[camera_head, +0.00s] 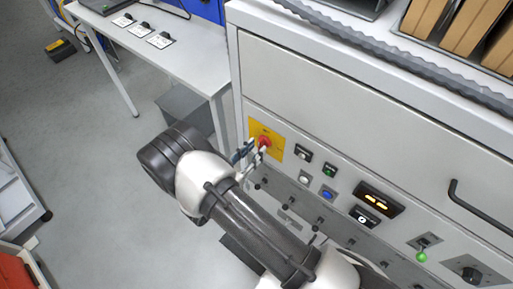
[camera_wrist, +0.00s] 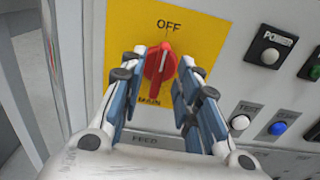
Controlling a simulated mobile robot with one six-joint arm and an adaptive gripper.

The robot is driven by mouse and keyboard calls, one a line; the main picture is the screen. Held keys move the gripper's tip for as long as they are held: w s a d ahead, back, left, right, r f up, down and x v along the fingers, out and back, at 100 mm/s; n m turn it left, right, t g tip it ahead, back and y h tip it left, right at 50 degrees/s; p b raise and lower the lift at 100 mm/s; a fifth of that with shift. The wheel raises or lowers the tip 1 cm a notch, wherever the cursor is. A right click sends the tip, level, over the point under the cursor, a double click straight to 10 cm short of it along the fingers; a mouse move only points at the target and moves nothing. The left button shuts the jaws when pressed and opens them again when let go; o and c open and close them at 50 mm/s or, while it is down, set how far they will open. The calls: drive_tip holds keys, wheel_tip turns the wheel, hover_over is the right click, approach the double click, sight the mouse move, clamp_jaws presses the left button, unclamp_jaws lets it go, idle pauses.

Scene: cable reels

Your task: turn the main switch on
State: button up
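The main switch is a red knob (camera_wrist: 160,65) on a yellow plate (camera_wrist: 206,38) marked OFF above and MAIN below. The knob's grip stands nearly upright, its upper end toward OFF. In the head view the red knob (camera_head: 264,142) and the yellow plate (camera_head: 275,152) sit at the left end of the panel. My gripper (camera_wrist: 163,60) is open, with one finger on each side of the knob. Small gaps seem to show between fingers and knob; contact cannot be told. In the head view my gripper (camera_head: 252,152) is right at the knob, partly covering the plate.
Right of the plate are a POWER button (camera_wrist: 269,56), a white button (camera_wrist: 240,122) and a blue button (camera_wrist: 278,128). A white table (camera_head: 185,55) stands behind left; open floor lies left.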

drive_tip(key=shift+x, duration=0.8)
drive_tip(key=shift+c, duration=0.4)
clamp_jaws()
